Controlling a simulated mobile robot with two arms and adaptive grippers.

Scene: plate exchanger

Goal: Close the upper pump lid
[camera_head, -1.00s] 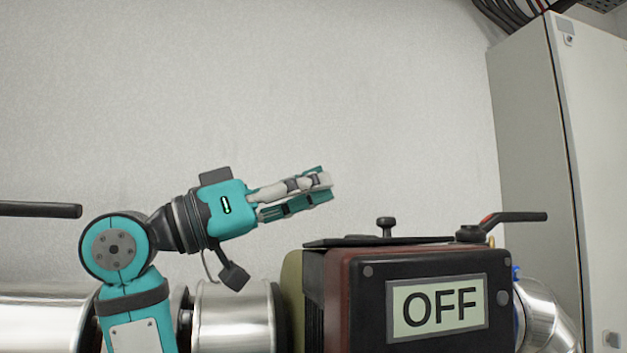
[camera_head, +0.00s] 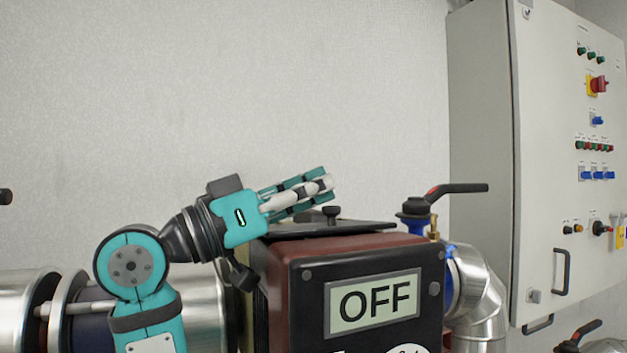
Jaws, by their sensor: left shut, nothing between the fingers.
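The pump is a dark red and black box (camera_head: 300,290) with an OFF display (camera_head: 372,300) on its front. Its upper lid (camera_head: 350,226) is a flat black plate with a small black knob (camera_head: 331,212) on top. The lid lies on or close to the box top; whether it is fully seated I cannot tell. My left gripper (camera_head: 325,187) is shut and empty, just above the lid's left part and close to the knob in the picture. Whether it touches the knob is unclear. My right gripper is not in view.
A valve with a black and red lever (camera_head: 455,189) stands right of the pump, by a silver pipe (camera_head: 475,285). A grey control cabinet (camera_head: 480,130) with buttons and a handle fills the right. Silver pipes (camera_head: 205,305) run at lower left. The wall above is bare.

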